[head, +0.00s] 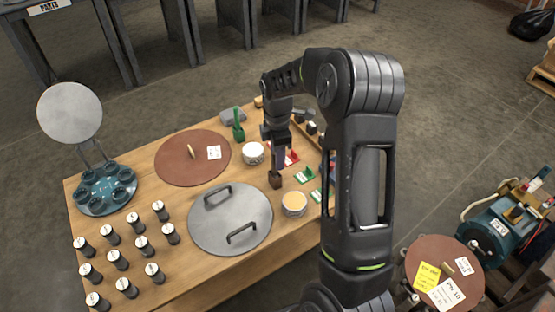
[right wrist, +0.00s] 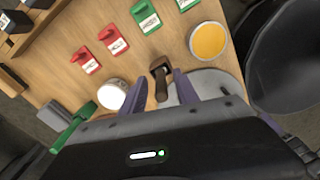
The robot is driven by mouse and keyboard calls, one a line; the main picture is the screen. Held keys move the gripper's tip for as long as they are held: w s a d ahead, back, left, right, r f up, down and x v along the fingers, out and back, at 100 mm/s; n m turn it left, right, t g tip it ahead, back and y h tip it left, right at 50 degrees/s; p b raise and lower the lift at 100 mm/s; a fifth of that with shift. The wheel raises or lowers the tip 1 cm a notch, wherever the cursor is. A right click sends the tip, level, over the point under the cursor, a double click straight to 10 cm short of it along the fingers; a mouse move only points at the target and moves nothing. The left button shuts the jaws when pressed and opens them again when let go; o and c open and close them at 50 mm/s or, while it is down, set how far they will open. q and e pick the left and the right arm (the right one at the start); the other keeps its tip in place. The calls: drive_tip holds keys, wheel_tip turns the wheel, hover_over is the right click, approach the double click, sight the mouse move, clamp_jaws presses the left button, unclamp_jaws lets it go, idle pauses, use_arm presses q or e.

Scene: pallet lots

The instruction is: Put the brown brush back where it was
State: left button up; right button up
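The brown brush (head: 275,181) hangs head down below my right gripper (head: 279,160), over the table between the round grey lid and the white tub. In the right wrist view the brush (right wrist: 160,72) shows between the two purple fingers (right wrist: 160,92), which appear closed on its handle. I cannot tell whether its head touches the table. A green brush (head: 238,126) stands upright at the table's back; its handle also shows in the right wrist view (right wrist: 72,126). My left gripper is not in view.
Around lie a grey lid (head: 231,222) with two handles, a brown disc (head: 180,163), a white tub (head: 253,152), an orange-topped tub (head: 294,204), and red (right wrist: 112,41) and green (right wrist: 147,16) labelled pieces. Several black-sided cylinders (head: 118,260) fill the front left. My arm hides the table's right side.

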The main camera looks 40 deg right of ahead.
wheel_tip(320, 180, up, 9)
drive_tip(key=shift+r+p, duration=0.15)
drive_tip(key=shift+p, duration=0.9)
drive_tip(key=shift+r, duration=0.1)
